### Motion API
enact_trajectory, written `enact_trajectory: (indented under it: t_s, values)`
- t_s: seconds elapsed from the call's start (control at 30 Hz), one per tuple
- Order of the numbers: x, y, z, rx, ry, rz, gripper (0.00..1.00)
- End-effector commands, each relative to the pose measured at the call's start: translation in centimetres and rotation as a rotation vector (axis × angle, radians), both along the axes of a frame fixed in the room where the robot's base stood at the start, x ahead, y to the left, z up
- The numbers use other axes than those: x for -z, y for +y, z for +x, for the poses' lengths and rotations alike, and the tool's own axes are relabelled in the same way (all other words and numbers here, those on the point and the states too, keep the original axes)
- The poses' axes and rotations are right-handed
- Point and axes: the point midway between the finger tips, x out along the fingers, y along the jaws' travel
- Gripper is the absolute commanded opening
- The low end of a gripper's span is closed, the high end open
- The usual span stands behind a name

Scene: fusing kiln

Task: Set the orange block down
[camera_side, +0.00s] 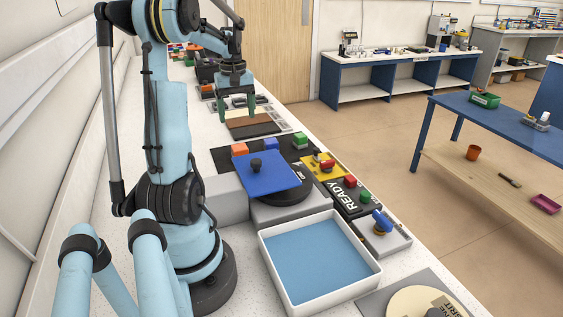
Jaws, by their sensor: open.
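The orange block (239,149) sits at the left end of a dark panel (222,160), just behind a tilted blue square plate with a black knob (270,182). The plate hides part of the block's lower front. I cannot tell whether the fingertips touch the board.
A blue block (270,144) and a green block (299,140) sit right of the orange one. A panel marked READY (344,197) carries red and green pieces. A white tray with a blue floor (321,261) stands in front.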

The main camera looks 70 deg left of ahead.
Motion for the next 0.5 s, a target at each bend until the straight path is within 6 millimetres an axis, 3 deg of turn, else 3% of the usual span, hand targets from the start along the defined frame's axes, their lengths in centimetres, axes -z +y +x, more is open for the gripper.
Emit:
enact_trajectory:
  t_s: [0.13, 0.23, 0.4, 0.5]
  values:
    - [-0.8, -1.5, 1.4, 0.065, -0.011, 0.02, 0.78]
    - [-1.5, -4.6, 4.1, 0.198, -0.037, 0.064, 0.78]
    - [-2.6, -13.0, 8.9, 0.534, -0.115, 0.174, 0.78]
    - [-2.9, -18.2, 10.6, 0.736, -0.171, 0.238, 0.78]
